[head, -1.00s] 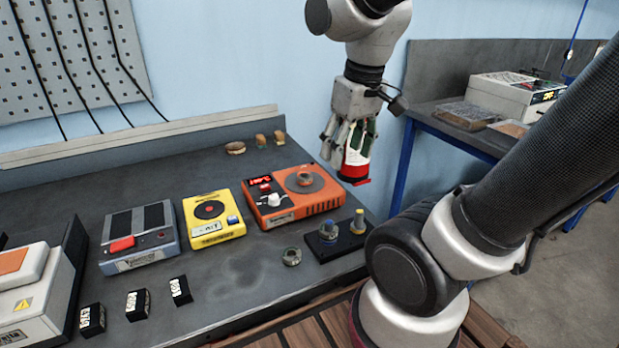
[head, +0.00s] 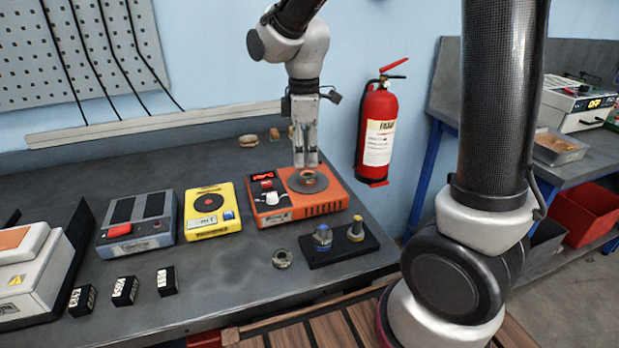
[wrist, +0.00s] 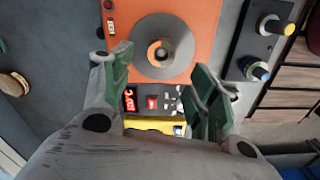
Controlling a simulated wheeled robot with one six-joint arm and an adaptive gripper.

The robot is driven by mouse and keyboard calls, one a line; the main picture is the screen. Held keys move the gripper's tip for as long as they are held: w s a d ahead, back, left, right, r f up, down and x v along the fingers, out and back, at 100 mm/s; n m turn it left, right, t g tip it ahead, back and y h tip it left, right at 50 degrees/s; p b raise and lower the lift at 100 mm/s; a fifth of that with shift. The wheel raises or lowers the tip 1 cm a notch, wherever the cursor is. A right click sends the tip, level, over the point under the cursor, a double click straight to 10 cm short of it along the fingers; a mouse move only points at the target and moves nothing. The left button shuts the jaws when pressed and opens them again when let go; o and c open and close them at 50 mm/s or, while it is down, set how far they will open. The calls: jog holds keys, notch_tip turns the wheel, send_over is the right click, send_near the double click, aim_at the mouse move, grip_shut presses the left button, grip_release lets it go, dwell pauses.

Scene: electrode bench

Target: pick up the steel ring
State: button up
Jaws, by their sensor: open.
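A small metallic ring (head: 307,181) lies on the round grey plate of the orange hotplate; it also shows in the wrist view (wrist: 161,51), ahead of and between my fingers. A second, greyish ring (head: 282,258) lies on the bench in front of the hotplate. I cannot tell for sure which is the steel one. My gripper (head: 305,164) points down just above the ring on the hotplate. In the wrist view my gripper (wrist: 160,62) has its fingers apart, with nothing between them.
A black stand (head: 346,251) with a blue-topped and a yellow-topped post is at the front right. A yellow device (head: 212,212) and a grey device (head: 137,226) stand left of the hotplate. Small black blocks (head: 125,290) lie in front. A fire extinguisher (head: 376,130) hangs behind.

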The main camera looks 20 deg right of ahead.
aim_at(308, 178)
notch_tip(308, 178, down, 6)
jog(key=shift+d+r, duration=0.1)
jog(key=shift+r, duration=0.05)
jog(key=shift+c, duration=0.3)
